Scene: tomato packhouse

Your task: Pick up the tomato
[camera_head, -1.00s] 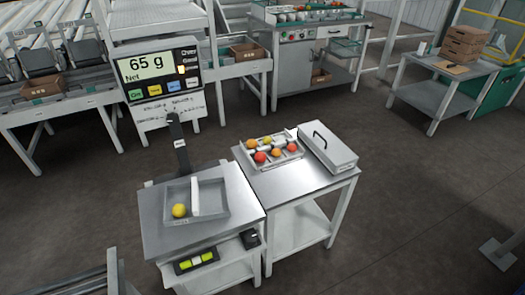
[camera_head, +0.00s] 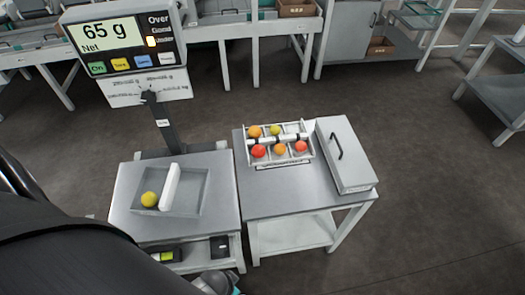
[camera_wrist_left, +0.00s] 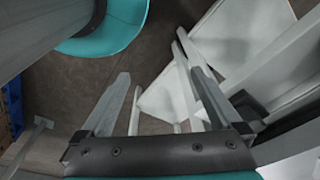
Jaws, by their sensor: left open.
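A yellow tomato (camera_head: 149,199) lies in the left part of a grey tray (camera_head: 196,207) on the scale's steel table, left of a white upright divider (camera_head: 170,187). More tomatoes, red, orange and yellow-green, sit in a compartmented box (camera_head: 303,151) on the table to the right. My left gripper (camera_wrist_left: 160,103) shows in the left wrist view with its fingers apart and nothing between them. It is low beside white table legs, with no tomato in that view. In the head view my dark left arm covers the lower left, and the fingers are not visible.
The scale display (camera_head: 118,41) reads 65 g and stands on a post behind the tray. A closed grey case (camera_head: 345,155) lies right of the tomato box. White table legs (camera_wrist_left: 185,85) are close to my left gripper. Open floor lies to the right.

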